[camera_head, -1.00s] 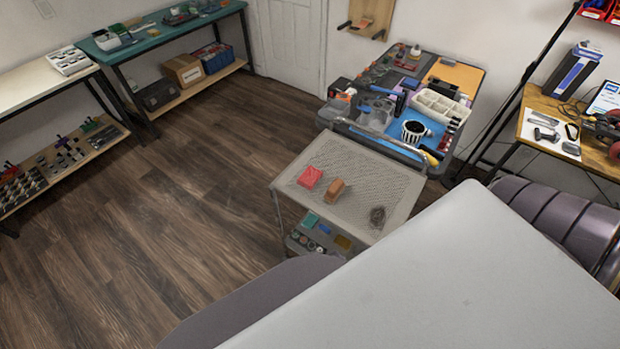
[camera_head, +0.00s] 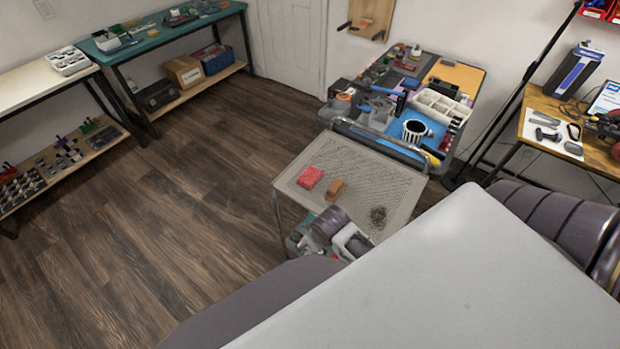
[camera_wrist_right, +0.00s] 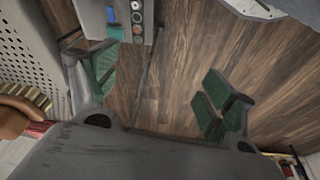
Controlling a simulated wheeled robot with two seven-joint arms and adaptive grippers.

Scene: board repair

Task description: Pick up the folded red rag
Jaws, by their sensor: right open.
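The folded red rag (camera_head: 310,177) lies flat on the perforated top of the grey cart (camera_head: 400,185), toward its left side. In the right wrist view, a red edge (camera_wrist_right: 38,127) shows at the lower left, probably the rag. My right gripper (camera_head: 352,242) is at the cart's near edge, in front of the rag and apart from it. In the right wrist view, its green-padded fingers (camera_wrist_right: 160,85) are spread wide with nothing between them, over the floor beside the cart top. My left gripper is not in view.
A brown brush (camera_head: 335,188) lies close to the right of the rag, and a dark wire tangle (camera_head: 378,216) sits farther right. The cart's lower shelf holds small items. A crowded workbench (camera_head: 440,80) stands behind the cart. Floor to the left is clear.

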